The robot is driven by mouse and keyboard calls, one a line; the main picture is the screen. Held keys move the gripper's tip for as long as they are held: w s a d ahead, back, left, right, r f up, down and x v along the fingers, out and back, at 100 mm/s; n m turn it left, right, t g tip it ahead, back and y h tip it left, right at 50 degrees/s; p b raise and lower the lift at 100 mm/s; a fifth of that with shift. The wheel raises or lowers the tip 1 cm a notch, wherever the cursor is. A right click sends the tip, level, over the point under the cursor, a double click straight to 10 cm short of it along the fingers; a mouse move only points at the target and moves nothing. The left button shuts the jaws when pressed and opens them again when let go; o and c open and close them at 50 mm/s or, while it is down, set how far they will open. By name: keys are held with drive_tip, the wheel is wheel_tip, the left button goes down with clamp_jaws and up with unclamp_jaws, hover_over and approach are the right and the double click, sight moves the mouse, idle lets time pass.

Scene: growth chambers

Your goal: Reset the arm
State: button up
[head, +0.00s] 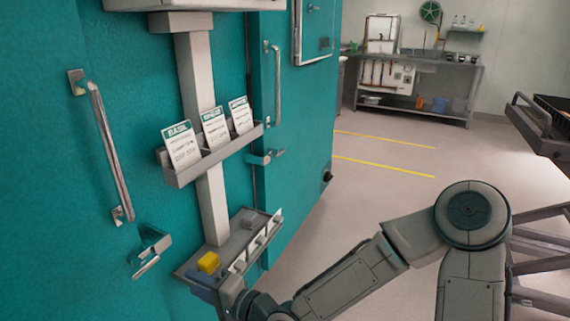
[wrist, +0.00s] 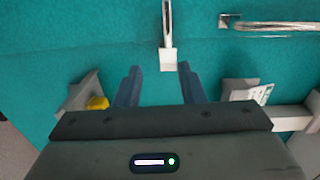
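My arm reaches across the lower part of the head view towards the teal chamber front (head: 120,50). My gripper (head: 203,284) is low there, beside the small grey shelf (head: 232,243), and its fingers are mostly hidden by the shelf and the wrist. In the wrist view my gripper (wrist: 159,72) has its two dark blue fingers spread apart, with nothing held between them. A metal latch (wrist: 168,58) shows between and beyond the fingertips, and I see no contact.
A yellow block (head: 208,262) sits on the shelf close to my gripper. Above it a rack (head: 215,155) holds three cards. A long handle (head: 108,150) and a latch (head: 152,252) stick out of the left door. Open floor (head: 370,190) lies to the right.

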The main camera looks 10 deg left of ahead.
drive_tip(key=w+d+f+n+h+p, duration=0.2)
drive_tip(key=d+f+n+h+p, duration=0.25)
drive_tip(key=d+h, duration=0.2)
drive_tip(key=w+d+r+h+p, duration=0.25)
drive_tip(key=d+h, duration=0.35)
drive_tip(key=d, duration=0.7)
drive_tip(key=s+d+r+g+h+p, duration=0.1)
drive_tip(key=s+d+r+h+p, duration=0.25)
drive_tip(key=d+r, duration=0.75)
drive_tip(key=s+d+r+m+g+p, duration=0.1)
drive_tip(key=s+d+r+p, duration=0.3)
drive_tip(key=s+d+r, duration=0.4)
drive_tip(key=shift+s+r+g, duration=0.4)
drive_tip(key=shift+s+r, duration=0.3)
drive_tip(key=shift+r, duration=0.2)
drive_tip(key=shift+w+a, duration=0.1)
